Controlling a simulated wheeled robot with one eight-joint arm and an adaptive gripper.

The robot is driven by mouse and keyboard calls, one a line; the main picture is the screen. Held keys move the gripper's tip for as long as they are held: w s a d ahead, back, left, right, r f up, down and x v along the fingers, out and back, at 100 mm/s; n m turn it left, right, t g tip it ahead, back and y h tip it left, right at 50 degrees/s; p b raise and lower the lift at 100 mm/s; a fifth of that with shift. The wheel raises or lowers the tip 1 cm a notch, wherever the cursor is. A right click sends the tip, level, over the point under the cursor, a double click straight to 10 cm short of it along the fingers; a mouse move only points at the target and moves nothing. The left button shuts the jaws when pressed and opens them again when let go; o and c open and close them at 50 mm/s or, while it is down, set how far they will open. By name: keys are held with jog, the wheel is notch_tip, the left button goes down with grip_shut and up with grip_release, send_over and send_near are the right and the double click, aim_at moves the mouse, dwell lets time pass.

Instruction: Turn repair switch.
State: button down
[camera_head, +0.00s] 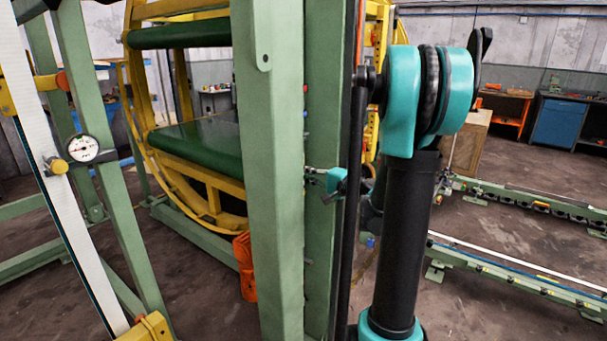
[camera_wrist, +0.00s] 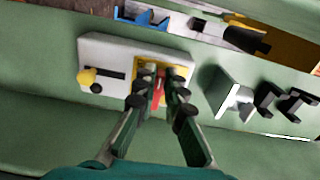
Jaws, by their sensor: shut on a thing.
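In the wrist view, a white switch box (camera_wrist: 106,56) is mounted on a green surface. On its right part is a yellow plate (camera_wrist: 178,74) with a red switch handle (camera_wrist: 158,94). My gripper (camera_wrist: 160,90) is at this handle, with one dark finger on each side, and is shut on it. The fingers hide part of the handle and plate.
A silver bracket (camera_wrist: 228,92) and black clips (camera_wrist: 285,100) stick out to the right of the box. The green post (camera_head: 275,200) stands before the large yellow ring (camera_head: 135,80). A dial gauge (camera_head: 83,148) is at left. Green rails (camera_head: 510,200) lie on the floor at right.

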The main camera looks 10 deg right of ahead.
dwell(0.3)
jog(key=c, duration=1.6)
grip_release()
jog(key=v, duration=1.2)
